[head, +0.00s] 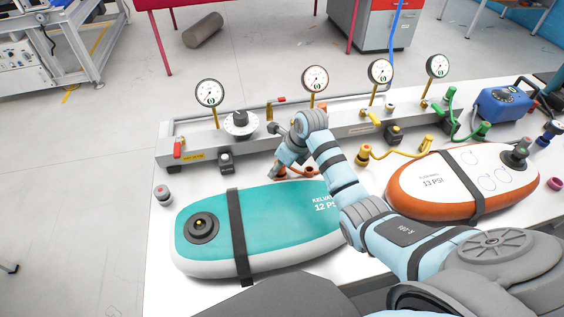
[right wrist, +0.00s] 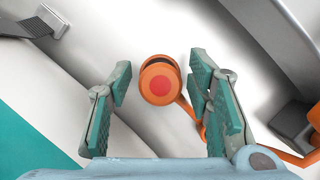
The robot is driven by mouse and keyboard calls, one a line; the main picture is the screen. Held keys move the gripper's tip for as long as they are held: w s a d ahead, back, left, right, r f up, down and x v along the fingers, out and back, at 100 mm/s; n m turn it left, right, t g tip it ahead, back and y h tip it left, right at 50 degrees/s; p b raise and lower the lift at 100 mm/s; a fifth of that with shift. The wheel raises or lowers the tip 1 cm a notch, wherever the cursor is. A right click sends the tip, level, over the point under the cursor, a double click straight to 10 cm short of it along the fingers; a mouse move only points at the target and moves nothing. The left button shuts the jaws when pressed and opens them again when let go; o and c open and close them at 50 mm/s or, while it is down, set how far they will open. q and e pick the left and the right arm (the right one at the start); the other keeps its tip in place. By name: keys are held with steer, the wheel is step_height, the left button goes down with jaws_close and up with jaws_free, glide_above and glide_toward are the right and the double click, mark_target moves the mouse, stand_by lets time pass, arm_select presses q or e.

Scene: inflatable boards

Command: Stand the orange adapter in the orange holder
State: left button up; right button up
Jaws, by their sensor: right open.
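An orange adapter (right wrist: 158,84), a round piece with a red centre, shows in the right wrist view between the two fingers of my right gripper (right wrist: 160,68). A gap shows on each side of it, so the gripper is open around or above it; I cannot tell the height. An orange hose (right wrist: 188,105) runs from beside it towards the lower right. In the head view, orange parts (head: 309,171) show beside my right gripper (head: 284,165), partly hidden by it. I cannot make out the orange holder clearly. My left gripper is not in view.
A teal board (head: 285,225) with a black strap lies left of my right arm; an orange and white board (head: 463,180) lies to its right. A grey rail (head: 200,148) with several gauges runs behind. A blue box (head: 503,104) stands at the right.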

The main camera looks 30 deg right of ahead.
steer(key=p+v, duration=0.1)
steer(key=v, duration=1.1)
steer(key=shift+d, duration=0.1)
